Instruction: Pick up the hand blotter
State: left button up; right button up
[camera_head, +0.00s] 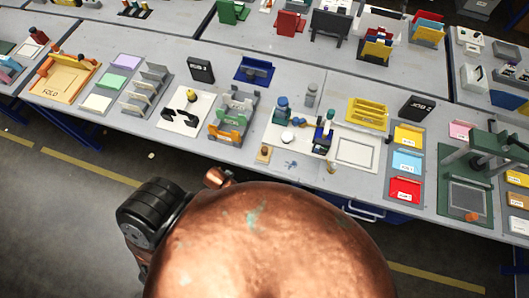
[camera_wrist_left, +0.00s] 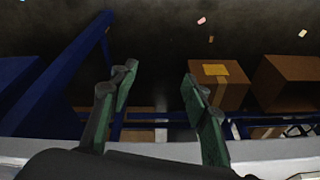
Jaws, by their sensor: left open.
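A small tan block with a dark knob (camera_head: 263,154), which looks like the hand blotter, sits near the table's front edge, left of a white tray. It is too small to be certain. My left gripper (camera_wrist_left: 158,85) shows in the left wrist view with its two green fingers spread wide and nothing between them. The blotter does not show in that view, and the gripper's fingers cannot be made out in the head view. My right gripper is in neither view.
The white tray (camera_head: 278,144) holds bottles and a stamp-like tool. A grey rack with orange parts (camera_head: 229,128) stands left of the block. A small brass piece (camera_head: 331,167) stands to the right. Cardboard boxes (camera_wrist_left: 217,82) and blue table legs show below the table edge.

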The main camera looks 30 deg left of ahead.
pick_arm(q)
jog(key=w+d+r+m+h+p, duration=0.1)
jog(key=w+d+r+m+h, duration=0.1)
jog(key=w+d+r, duration=0.6)
jog(key=w+d+r+m+h+p, duration=0.1)
jog(key=w+d+r+m, duration=0.1)
jog(key=w+d+r, duration=0.7)
notch_tip(320, 180, up, 3)
jog(key=g+y, duration=0.2)
jog(key=g, duration=0.1)
send_over(265, 149)
jog(key=shift+s+d, duration=0.15)
jog(key=shift+s, duration=0.1)
jog(key=shift+a+n, duration=0.25)
jog(key=shift+n, duration=0.05)
jog(key=shift+f, duration=0.45)
jog(key=f, duration=0.6)
jog(key=shift+w+f+p, duration=0.25)
jog(key=shift+f+p, duration=0.1)
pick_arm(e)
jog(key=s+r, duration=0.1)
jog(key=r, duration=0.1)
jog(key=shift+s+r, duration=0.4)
